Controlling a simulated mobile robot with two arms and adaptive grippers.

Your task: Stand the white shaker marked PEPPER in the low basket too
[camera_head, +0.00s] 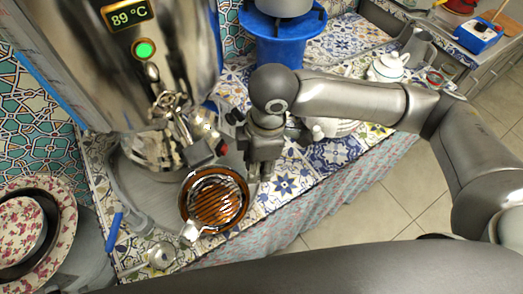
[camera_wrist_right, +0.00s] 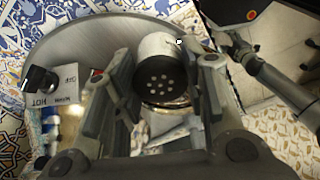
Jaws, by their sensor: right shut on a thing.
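In the right wrist view a white shaker (camera_wrist_right: 158,45) with a grey holed cap is between the fingers of my right gripper (camera_wrist_right: 155,120), which is shut on it. The cap faces the camera, and I cannot read its lettering. In the head view my right gripper (camera_head: 262,168) points down beside the samovar, over the counter's front part; the shaker is not clearly visible there. I cannot pick out a low basket for certain. My left gripper is not in view.
The large steel samovar (camera_head: 185,50) reads 89 °C. A ladle (camera_head: 162,255), a blue-handled tool (camera_head: 114,230) and floral plates (camera_head: 22,225) are at left. The counter's front edge is close to the gripper.

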